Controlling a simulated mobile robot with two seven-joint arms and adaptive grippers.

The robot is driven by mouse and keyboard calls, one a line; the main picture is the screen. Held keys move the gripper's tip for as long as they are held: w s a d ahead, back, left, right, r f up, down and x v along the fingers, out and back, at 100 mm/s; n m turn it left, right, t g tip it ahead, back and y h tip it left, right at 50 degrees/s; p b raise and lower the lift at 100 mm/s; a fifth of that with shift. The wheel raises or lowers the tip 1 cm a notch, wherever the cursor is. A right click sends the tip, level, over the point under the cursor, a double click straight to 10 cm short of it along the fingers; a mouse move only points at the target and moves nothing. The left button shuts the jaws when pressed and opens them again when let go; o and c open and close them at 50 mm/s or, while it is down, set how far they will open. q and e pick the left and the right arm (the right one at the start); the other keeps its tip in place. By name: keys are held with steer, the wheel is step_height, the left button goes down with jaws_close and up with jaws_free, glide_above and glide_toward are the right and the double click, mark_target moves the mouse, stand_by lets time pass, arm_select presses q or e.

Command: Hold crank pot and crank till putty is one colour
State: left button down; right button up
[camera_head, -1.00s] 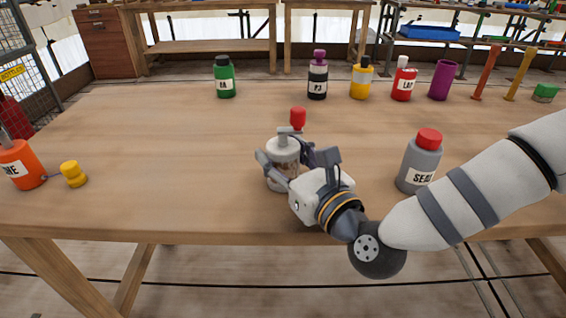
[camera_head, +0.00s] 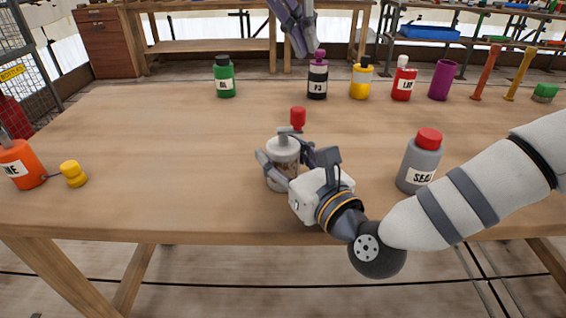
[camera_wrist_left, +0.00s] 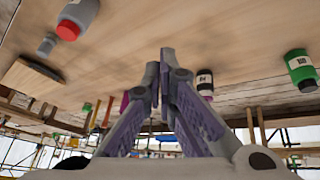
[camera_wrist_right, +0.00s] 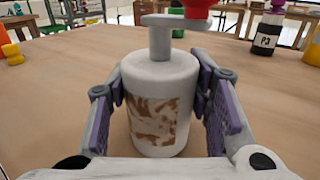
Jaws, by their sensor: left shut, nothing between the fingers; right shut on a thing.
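The crank pot (camera_head: 281,178) stands upright on the table near its front edge. It is a pale grey cylinder with a crank arm (camera_wrist_right: 175,21) on top and a red crank knob (camera_head: 298,117) on the far side. In the right wrist view, the pot (camera_wrist_right: 160,78) shows a patch of mottled brown and white putty (camera_wrist_right: 158,121). My right gripper (camera_head: 287,162) is shut on the pot's body, a finger on each side. My left gripper (camera_head: 303,54) is shut and empty, raised above the far part of the table, well away from the knob.
A grey bottle with a red cap (camera_head: 419,167) stands right of the pot. An orange bottle (camera_head: 20,165) and yellow piece (camera_head: 73,174) are at left. Green (camera_head: 225,79), P3 (camera_head: 317,80), yellow (camera_head: 360,81) and red (camera_head: 403,82) bottles line the back.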

arm_select(q)
steer(key=a+f+y, duration=0.1)
steer(key=a+f, duration=0.2)
steer(key=f, duration=0.4)
steer(key=shift+f+y, duration=0.3)
steer(key=shift+y, duration=0.1)
steer(key=shift+f, duration=0.1)
stand_by(0.9)
steer(key=shift+f, duration=1.4)
steer(key=shift+s+d, duration=0.15)
steer(key=shift+s+d, duration=0.2)
steer(key=shift+d, duration=0.05)
